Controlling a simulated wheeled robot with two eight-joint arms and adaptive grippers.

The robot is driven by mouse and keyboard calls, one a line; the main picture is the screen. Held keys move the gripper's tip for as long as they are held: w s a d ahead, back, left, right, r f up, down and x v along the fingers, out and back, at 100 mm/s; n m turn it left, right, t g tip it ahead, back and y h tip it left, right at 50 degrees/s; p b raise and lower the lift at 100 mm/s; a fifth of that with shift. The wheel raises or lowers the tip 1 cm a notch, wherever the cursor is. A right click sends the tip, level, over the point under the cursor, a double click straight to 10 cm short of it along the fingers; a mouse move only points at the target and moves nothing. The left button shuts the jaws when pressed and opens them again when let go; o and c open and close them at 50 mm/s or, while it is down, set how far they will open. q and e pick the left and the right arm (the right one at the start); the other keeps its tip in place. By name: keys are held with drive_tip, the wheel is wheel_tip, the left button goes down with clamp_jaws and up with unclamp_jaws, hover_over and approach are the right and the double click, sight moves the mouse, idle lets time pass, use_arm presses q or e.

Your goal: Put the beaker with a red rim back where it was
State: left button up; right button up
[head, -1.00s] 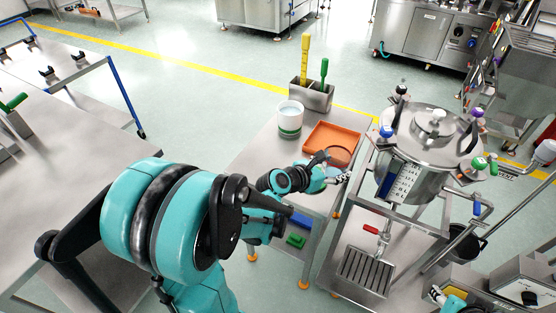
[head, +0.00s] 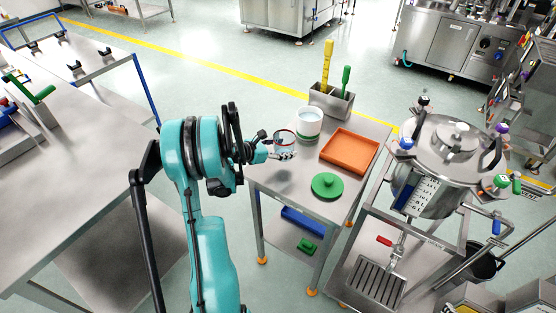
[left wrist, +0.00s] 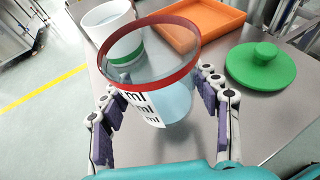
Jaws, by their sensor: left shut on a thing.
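The beaker with a red rim (head: 283,136) is clear, with a white "ml" label and pale blue content in the left wrist view (left wrist: 172,100). My left gripper (head: 283,154) is shut around it, its fingers on both sides in the left wrist view (left wrist: 160,104). The beaker looks upright or slightly tilted, above the small steel table (head: 285,185) near its left side. It is left of the orange tray (head: 350,151) and close beside the white container with a green band (head: 309,122). My right gripper is not in view.
A green lid with a knob (head: 327,186) lies on the table in front of the tray. A steel holder (head: 331,101) with yellow and green handled tools stands at the back. A large steel pot (head: 445,160) stands right of the table. Bare tabletop lies left of the lid.

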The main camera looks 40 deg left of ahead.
use_arm(q)
drive_tip(key=shift+s+a+f, duration=0.2)
drive_tip(key=shift+a+f, duration=0.55)
drive_tip(key=shift+a, duration=0.3)
wheel_tip(320, 180, down, 4)
drive_tip(key=shift+r+b, duration=0.25)
drive_tip(key=shift+b, duration=0.8)
drive_tip(key=shift+f, duration=0.25)
drive_tip(key=shift+r, duration=0.1)
drive_tip(key=o, duration=1.3)
drive_tip(key=shift+c, duration=0.2)
